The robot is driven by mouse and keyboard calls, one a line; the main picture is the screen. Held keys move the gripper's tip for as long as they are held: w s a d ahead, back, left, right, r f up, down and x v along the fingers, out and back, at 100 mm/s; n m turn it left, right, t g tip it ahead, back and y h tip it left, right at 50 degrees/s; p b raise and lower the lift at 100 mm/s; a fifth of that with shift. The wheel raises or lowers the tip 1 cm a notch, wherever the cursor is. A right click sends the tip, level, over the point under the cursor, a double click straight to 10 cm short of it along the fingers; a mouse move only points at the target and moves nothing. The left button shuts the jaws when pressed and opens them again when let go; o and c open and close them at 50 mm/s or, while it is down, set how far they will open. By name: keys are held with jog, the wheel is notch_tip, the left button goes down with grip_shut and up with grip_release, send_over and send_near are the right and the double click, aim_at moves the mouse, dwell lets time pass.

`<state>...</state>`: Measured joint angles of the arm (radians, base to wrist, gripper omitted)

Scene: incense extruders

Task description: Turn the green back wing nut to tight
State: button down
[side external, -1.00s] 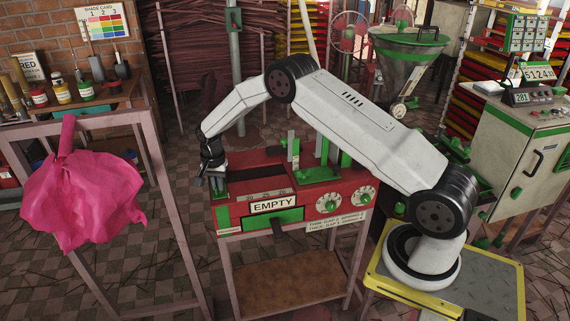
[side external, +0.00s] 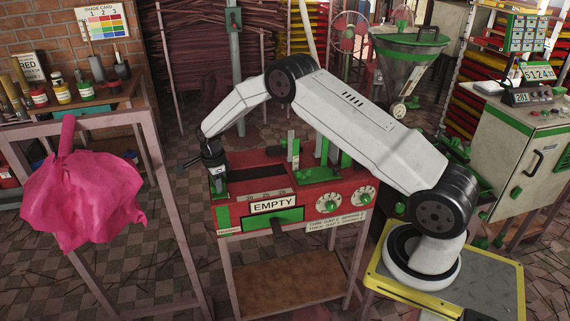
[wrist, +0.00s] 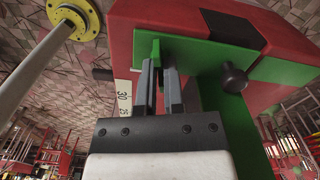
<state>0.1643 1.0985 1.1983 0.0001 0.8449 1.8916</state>
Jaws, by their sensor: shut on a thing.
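My gripper (side external: 217,180) is at the left end of the red extruder machine (side external: 300,178) in the side view, pointing down. In the wrist view its two grey fingers (wrist: 158,75) are close together, with a small upright green piece between their tips. This piece looks like the green back wing nut (wrist: 155,50); its lower part is hidden by the fingers. In the side view the nut is hidden by my gripper.
The wrist view shows a green bracket (wrist: 205,55) and a black knob (wrist: 233,76) close to the right of the fingers. A white scale (wrist: 123,97) lies on their left. A sign reading EMPTY (side external: 274,205) is on the machine's front.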

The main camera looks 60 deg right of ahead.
jog(key=shift+m, duration=1)
jog(key=c, duration=0.7)
grip_release()
jog(key=shift+c, duration=0.2)
jog(key=shift+r, duration=0.1)
jog(key=shift+r, duration=3.85)
